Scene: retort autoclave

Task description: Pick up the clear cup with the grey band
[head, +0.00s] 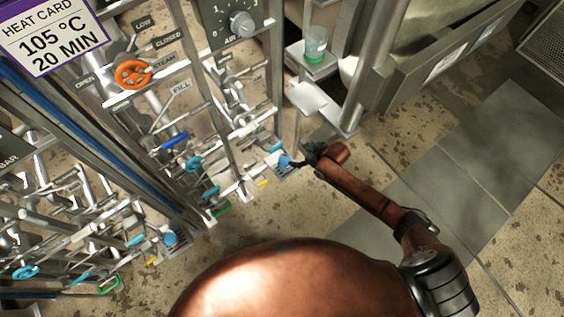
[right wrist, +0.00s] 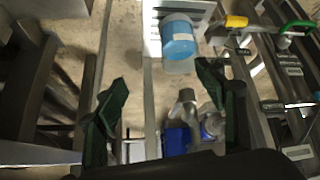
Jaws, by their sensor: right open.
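My right gripper (head: 313,153) is open, and nothing shows held between its dark green fingers in the right wrist view (right wrist: 163,84). A cup with a blue part and a clear, greyish part (right wrist: 180,44) stands beyond the fingertips, apart from them, on a slotted metal plate. In the head view this blue item (head: 284,160) is just left of the gripper. A clear cup with green at its base (head: 315,43) stands on a small ledge at the top. I cannot make out a grey band for certain on either cup. My left gripper is not in view.
Metal posts, pipes and valves crowd the left, with an orange handwheel (head: 133,74) and a dial panel (head: 240,25). Another blue item (head: 170,238) sits lower left. A white plate (head: 307,97) juts out above the gripper. Open floor lies at the right.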

